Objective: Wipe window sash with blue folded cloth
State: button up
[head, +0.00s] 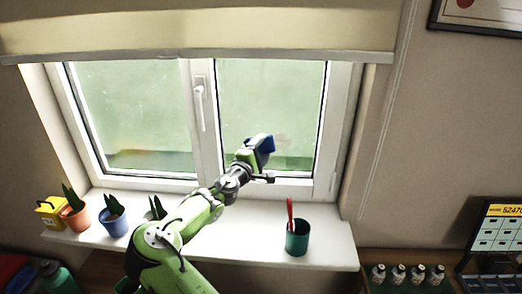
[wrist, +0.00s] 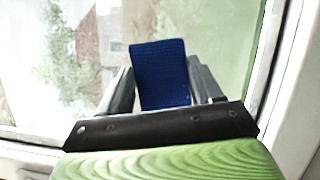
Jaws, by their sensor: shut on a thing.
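The blue folded cloth (wrist: 160,75) is held between the two fingers of my gripper (wrist: 163,90) in the wrist view. In the head view the cloth (head: 264,145) stands at the end of my green arm, in front of the lower part of the right window sash (head: 268,118). My gripper (head: 257,152) is shut on it. The right sash has a white frame and a greenish pane. I cannot tell whether the cloth touches the glass. The wrist view shows the pane behind the cloth, with a blurred building and foliage outside.
The white sill (head: 215,232) holds a yellow box (head: 50,212), several potted plants at left, and a teal cup (head: 297,238) with a red item at right. A white handle (head: 200,98) is on the middle frame. A cream blind (head: 200,28) hangs above. The sill right of my arm is mostly clear.

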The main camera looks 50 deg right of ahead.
aim_at(303, 143)
jog(key=shift+w+d, duration=0.15)
jog(key=shift+s+d, duration=0.6)
jog(key=shift+s, duration=0.25)
jog(key=shift+s+d, duration=0.6)
jog(key=shift+s, duration=0.2)
jog(key=shift+s+d, duration=1.3)
jog(key=shift+s, duration=0.25)
jog(key=shift+s+d, duration=1.25)
jog(key=shift+s, duration=0.25)
